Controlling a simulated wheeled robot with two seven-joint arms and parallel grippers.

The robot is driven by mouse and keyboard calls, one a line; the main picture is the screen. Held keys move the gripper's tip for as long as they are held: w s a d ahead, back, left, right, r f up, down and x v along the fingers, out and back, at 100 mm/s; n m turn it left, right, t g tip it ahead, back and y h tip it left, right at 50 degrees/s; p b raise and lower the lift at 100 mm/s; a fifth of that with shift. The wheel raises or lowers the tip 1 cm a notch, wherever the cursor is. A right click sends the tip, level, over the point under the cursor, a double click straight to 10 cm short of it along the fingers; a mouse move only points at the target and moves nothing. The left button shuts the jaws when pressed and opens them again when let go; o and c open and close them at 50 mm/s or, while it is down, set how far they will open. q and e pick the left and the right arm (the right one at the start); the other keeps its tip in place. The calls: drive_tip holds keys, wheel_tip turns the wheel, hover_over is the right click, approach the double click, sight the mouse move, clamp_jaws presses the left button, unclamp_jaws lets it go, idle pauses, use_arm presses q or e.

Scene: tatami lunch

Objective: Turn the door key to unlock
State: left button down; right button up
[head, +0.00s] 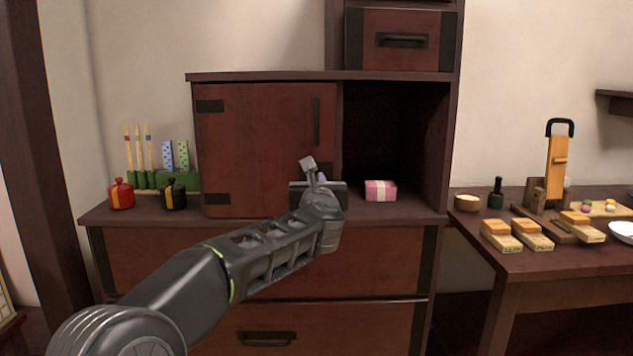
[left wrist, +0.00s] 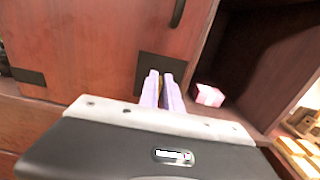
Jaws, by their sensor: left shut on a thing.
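The reddish-brown cabinet door (head: 260,140) is closed over the left part of the cabinet and has a dark vertical handle (head: 317,121) near its right edge. My left gripper (head: 316,178) is at the door's lower right, in front of a dark plate. In the left wrist view its pale purple fingers (left wrist: 163,90) reach toward the dark plate (left wrist: 160,66) on the door. A small golden piece, apparently the key (left wrist: 161,88), shows between the fingers, and the gripper is shut on it. The fingers and arm hide most of the key and any keyhole. My right gripper is not in view.
A pink box (head: 380,191) stands in the open compartment right of the door. Red (head: 120,194) and black (head: 174,194) pots stand on the left ledge. A side table (head: 490,262) with wooden blocks and bowls is at the right.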

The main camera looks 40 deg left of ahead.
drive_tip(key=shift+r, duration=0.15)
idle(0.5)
use_arm(q)
drive_tip(key=shift+w+d+f+m+p, duration=0.15)
drive_tip(key=shift+m+p, duration=1.2)
drive_tip(key=shift+m, duration=1.65)
drive_tip(key=shift+w+d+f+m+p, duration=0.15)
drive_tip(key=shift+m+p, duration=1.25)
drive_tip(key=shift+m, duration=1.6)
drive_tip(key=shift+w+d+f+m+p, duration=0.2)
drive_tip(key=shift+m+p, duration=1.15)
drive_tip(key=shift+m, duration=1.65)
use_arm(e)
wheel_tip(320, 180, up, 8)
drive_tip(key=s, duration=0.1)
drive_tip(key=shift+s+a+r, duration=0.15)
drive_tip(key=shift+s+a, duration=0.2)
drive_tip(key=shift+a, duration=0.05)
use_arm(q)
drive_tip(key=shift+s+f, duration=0.1)
drive_tip(key=shift+s, duration=0.05)
drive_tip(key=c, duration=1.6)
unclamp_jaws()
